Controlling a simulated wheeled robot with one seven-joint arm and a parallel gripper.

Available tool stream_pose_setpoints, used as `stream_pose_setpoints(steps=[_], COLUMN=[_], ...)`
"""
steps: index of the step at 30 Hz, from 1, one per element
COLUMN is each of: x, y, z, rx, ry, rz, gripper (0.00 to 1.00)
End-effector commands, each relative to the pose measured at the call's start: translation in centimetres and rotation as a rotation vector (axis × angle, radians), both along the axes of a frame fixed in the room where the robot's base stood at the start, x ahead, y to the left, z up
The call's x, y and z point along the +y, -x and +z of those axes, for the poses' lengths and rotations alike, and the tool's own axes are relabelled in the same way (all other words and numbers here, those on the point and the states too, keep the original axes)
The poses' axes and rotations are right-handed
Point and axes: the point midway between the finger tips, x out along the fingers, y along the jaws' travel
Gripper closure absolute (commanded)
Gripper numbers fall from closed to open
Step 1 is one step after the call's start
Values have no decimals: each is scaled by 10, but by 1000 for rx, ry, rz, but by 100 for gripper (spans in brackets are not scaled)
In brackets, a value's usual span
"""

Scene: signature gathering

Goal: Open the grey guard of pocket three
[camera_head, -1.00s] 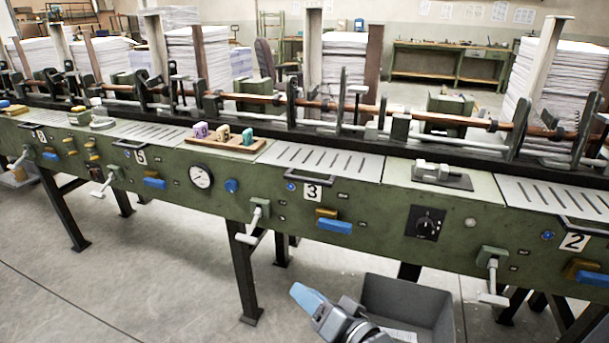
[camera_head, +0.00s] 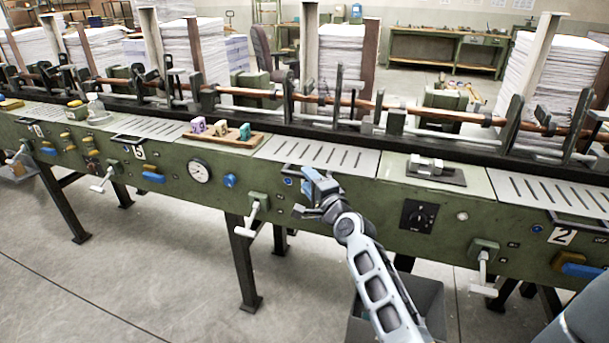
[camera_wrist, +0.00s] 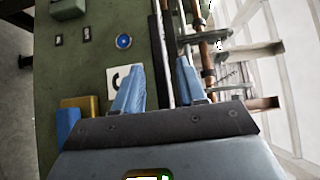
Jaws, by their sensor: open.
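The grey slotted guard (camera_head: 318,153) of pocket three lies flat on top of the green machine, its dark handle along the front edge. My gripper (camera_head: 314,178) is at this front edge, covering the handle partly and the number plate. In the wrist view, my gripper (camera_wrist: 160,64) is open, with blue fingers apart. A dark bar (camera_wrist: 156,60), seemingly the handle, runs between the fingertips; I cannot tell whether they touch it. The white number plate (camera_wrist: 115,76) shows partly beside the left finger.
A blue button (camera_wrist: 124,41) and blue and yellow paddles (camera_wrist: 68,122) sit on the front panel. A lever (camera_head: 252,217) sticks out left of my gripper. A wooden tray (camera_head: 240,142) with coloured blocks and a metal device (camera_head: 436,170) flank the guard. A grey bin (camera_head: 430,295) stands below.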

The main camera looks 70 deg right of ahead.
Motion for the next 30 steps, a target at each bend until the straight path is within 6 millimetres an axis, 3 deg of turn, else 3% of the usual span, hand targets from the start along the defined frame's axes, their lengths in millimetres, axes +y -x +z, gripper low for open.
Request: stream_pose_setpoints(steps=[6, 17, 30], x=[-16, -19, -18], y=[-18, -22, -22], z=[1, 0, 0], rx=[-1, 1, 1], ry=[1, 2, 2], rz=[-1, 0, 0], gripper=[60, 60, 100])
